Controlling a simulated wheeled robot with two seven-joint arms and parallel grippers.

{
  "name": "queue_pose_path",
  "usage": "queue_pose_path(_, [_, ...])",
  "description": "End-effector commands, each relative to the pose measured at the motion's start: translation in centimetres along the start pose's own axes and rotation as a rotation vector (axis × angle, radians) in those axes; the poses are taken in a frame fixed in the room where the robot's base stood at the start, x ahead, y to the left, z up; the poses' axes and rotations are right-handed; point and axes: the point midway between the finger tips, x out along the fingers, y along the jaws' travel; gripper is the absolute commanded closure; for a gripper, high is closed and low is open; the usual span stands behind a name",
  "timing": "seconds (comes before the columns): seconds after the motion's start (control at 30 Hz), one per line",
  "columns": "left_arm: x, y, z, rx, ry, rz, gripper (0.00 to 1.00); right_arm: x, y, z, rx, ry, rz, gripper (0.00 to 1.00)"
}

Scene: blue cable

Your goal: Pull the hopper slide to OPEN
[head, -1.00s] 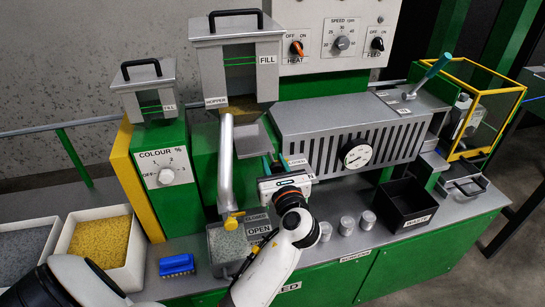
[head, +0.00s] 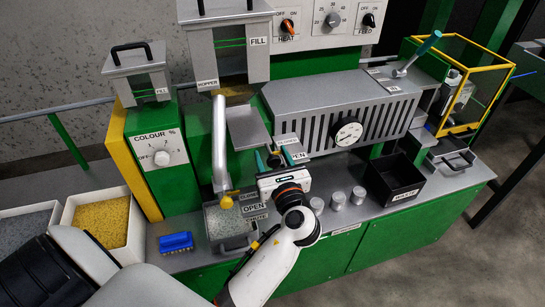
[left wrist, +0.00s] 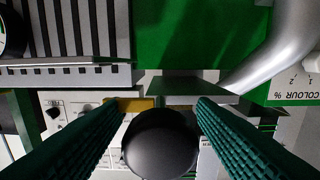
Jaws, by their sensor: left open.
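The hopper (head: 224,50) is a grey box with a clear front and a FILL label. A flat grey plate (head: 248,132), which looks like its slide, sticks out below it. My left gripper (head: 273,158) is at the near end of this plate, beside the CLOSED and OPEN (head: 298,155) labels. In the left wrist view a black round knob (left wrist: 160,145) sits between the open teal fingers (left wrist: 160,120). I cannot tell whether they touch it. The plate's edge (left wrist: 180,86) shows beyond the knob. My right gripper is not in view.
A bent grey pipe (head: 220,145) with a yellow tip stands left of the gripper, over a bin of grey pellets (head: 229,222). The slotted grey barrel cover (head: 340,105) is to the right. Small metal cylinders (head: 338,200) and a black bin (head: 394,177) stand on the bench.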

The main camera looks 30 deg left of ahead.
Motion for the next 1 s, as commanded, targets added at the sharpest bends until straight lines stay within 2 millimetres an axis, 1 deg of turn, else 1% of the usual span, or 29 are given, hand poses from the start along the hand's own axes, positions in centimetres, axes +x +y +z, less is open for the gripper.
queue_pose_path(0.07, [-0.4, 0.0, -0.1, 0.001, -0.001, 0.001, 0.48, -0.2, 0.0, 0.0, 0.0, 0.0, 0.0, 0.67])
queue_pose_path(0.17, [-1.6, 0.0, -0.1, 0.002, -0.003, 0.002, 0.48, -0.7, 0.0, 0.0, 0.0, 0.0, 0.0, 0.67])
queue_pose_path(0.5, [-8.7, 0.0, -0.2, 0.002, -0.005, 0.002, 0.48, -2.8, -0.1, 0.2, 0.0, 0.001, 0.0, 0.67])
queue_pose_path(0.6, [-10.3, 0.0, -0.2, 0.001, -0.003, 0.002, 0.48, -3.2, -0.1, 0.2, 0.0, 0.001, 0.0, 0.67])
queue_pose_path(0.7, [-11.4, 0.0, -0.1, 0.002, -0.002, 0.0, 0.48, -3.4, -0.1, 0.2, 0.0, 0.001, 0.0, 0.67])
queue_pose_path(0.8, [-12.0, 0.0, 0.0, 0.0, -0.001, 0.001, 0.48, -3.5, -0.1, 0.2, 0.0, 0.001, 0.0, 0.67])
queue_pose_path(1.0, [-12.2, 0.0, 0.0, -0.001, 0.0, 0.001, 0.48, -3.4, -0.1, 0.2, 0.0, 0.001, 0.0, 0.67])
